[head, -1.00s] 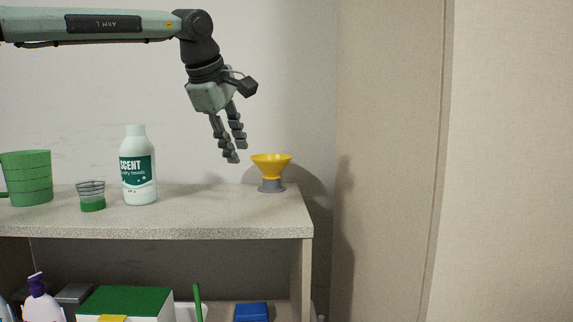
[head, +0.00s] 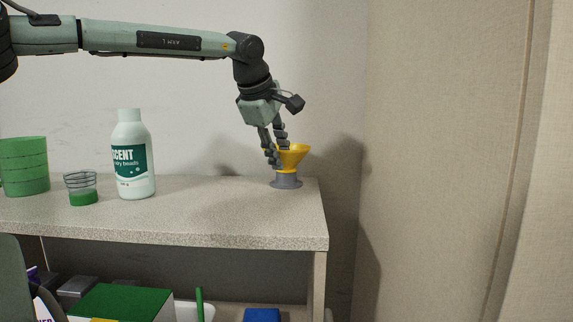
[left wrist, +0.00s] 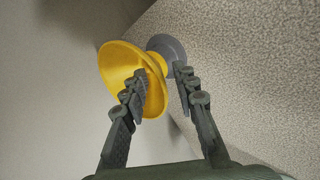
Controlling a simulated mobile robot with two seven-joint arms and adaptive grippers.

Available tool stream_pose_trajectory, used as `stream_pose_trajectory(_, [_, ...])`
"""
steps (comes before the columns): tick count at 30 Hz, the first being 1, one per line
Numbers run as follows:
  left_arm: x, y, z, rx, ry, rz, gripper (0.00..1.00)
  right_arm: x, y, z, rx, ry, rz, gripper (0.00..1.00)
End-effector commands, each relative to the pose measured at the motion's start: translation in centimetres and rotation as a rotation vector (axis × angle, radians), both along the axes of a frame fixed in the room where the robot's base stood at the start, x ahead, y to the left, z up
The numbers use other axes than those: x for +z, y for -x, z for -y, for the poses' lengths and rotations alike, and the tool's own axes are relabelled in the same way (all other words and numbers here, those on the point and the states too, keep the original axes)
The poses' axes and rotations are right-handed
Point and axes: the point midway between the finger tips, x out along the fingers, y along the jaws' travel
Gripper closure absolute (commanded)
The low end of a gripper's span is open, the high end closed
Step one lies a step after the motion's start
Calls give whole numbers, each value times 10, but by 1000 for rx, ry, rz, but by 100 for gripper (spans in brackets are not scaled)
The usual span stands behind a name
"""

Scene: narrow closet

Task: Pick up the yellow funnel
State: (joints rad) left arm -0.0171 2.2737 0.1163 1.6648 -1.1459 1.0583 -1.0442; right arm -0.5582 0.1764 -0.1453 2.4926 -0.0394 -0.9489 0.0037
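The yellow funnel (head: 294,155) stands upright in a grey round holder (head: 286,182) near the right end of the shelf top. My left gripper (head: 274,155) has come down at the funnel's left side. In the left wrist view, its fingers (left wrist: 160,72) are apart. One finger overlaps the bowl of the funnel (left wrist: 118,62) and the other is beside the grey holder (left wrist: 165,46), with part of the funnel's wall between them. Whether either finger touches the funnel cannot be told. My right gripper is not in view.
A white scent bottle (head: 132,155), a small green-bottomed cup (head: 82,190) and a green container (head: 24,166) stand on the left of the shelf top (head: 215,215). A wall is close behind, and a panel (head: 440,160) rises at the right. The shelf between bottle and funnel is clear.

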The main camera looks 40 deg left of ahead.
Motion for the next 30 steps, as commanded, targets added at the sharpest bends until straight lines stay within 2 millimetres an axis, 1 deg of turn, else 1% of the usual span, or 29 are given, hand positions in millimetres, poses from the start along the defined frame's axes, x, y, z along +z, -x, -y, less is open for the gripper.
stream_pose_trajectory(1, [-5, -3, -1, 1, 0, -1, 72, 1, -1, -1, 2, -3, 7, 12])
stream_pose_trajectory(3, [-8, -5, -2, 1, -1, 1, 72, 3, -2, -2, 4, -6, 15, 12])
stream_pose_trajectory(10, [-8, -6, -2, 0, -1, 3, 72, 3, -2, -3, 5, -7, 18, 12])
stream_pose_trajectory(17, [-8, -5, -2, 1, 0, 3, 100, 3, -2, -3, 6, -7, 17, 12])
stream_pose_trajectory(30, [-7, -5, -2, 1, -1, 2, 100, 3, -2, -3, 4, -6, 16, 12])
